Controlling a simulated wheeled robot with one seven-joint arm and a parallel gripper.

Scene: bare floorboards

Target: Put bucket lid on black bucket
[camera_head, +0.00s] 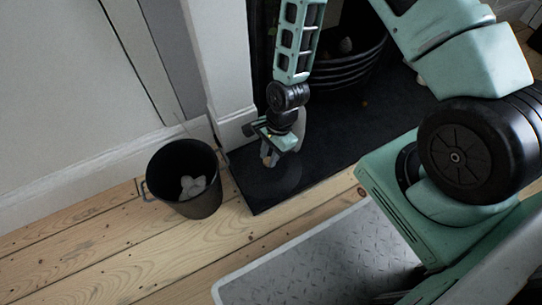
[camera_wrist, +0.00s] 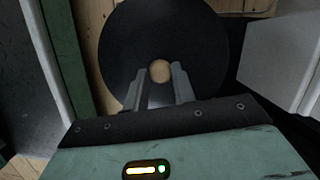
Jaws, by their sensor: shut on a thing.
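The black bucket (camera_head: 205,205) stands upright and open on the floorboards at the left in the head view, with pale crumpled stuff inside. The bucket lid is a round black disc (camera_wrist: 160,28) with a small wooden knob (camera_wrist: 160,70), in front of my gripper in the wrist view. My gripper (camera_head: 268,160) is shut on the lid's knob, to the right of the bucket. Its fingers (camera_wrist: 159,88) also show in the wrist view. In the head view the lid (camera_head: 275,181) is faint against the dark hearth; I cannot tell whether it touches it.
A black hearth slab (camera_head: 315,160) lies under my gripper, with a dark fireplace basket (camera_head: 345,72) behind it. A white fireplace pillar (camera_head: 222,60) and skirting stand behind the bucket. Floorboards (camera_head: 110,250) in front of the bucket are clear.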

